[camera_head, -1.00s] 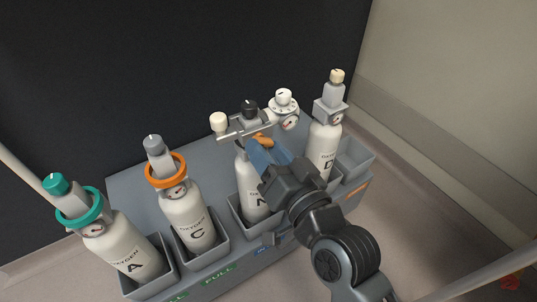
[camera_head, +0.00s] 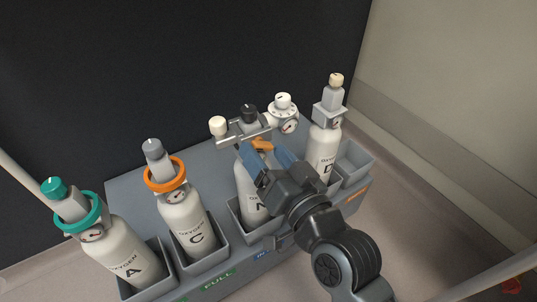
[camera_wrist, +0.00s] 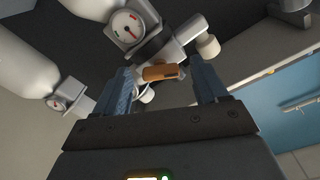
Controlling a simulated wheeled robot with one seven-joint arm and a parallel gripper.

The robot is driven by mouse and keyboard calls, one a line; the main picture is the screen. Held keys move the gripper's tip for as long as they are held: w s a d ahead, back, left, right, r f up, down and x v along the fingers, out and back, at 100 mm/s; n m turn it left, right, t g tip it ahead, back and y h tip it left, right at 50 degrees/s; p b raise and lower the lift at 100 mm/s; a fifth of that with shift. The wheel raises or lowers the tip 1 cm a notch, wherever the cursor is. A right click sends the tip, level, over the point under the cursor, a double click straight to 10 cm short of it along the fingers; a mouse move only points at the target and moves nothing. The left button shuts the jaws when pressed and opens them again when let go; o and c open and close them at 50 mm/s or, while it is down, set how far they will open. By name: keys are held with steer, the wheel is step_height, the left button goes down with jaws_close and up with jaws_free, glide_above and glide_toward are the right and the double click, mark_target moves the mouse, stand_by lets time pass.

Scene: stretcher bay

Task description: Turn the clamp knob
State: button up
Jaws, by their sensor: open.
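The clamp knob (camera_head: 262,145) is a small orange bar on the front of the regulator clamp (camera_head: 245,131), atop the white cylinder (camera_head: 250,190) in the middle bay. My gripper (camera_head: 262,154) is open, with its blue fingers spread in front of the knob. In the wrist view the orange knob (camera_wrist: 162,73) lies between the two fingertips (camera_wrist: 164,78), with a visible gap on each side. It looks roughly crosswise to the fingers. I cannot tell whether the fingertips reach past it in depth. My arm hides part of the cylinder.
Cylinders A (camera_head: 125,258), C (camera_head: 187,225) and D (camera_head: 324,150) stand in the grey rack (camera_head: 135,190) on both sides. A gauge (camera_head: 289,126) and white knobs (camera_head: 218,125) flank the clamp. A dark wall (camera_head: 150,60) stands behind.

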steer(key=v, duration=0.7)
steer(key=shift+s+d, duration=0.2)
steer(key=shift+s, duration=0.15)
steer(key=s+d+f+m+h, duration=0.1)
steer(key=s+d+f+h, duration=0.45)
steer(key=s+d, duration=0.55)
steer(key=s+d+r+h, duration=0.2)
steer(key=s+d, duration=0.2)
steer(key=s, duration=0.5)
steer(key=s+d+r+h, duration=0.15)
steer(key=s+d, duration=0.25)
steer(key=s, duration=0.6)
step_height(320, 180, up, 22)
steer(key=p, duration=2.2)
steer(key=shift+n+g, duration=0.3)
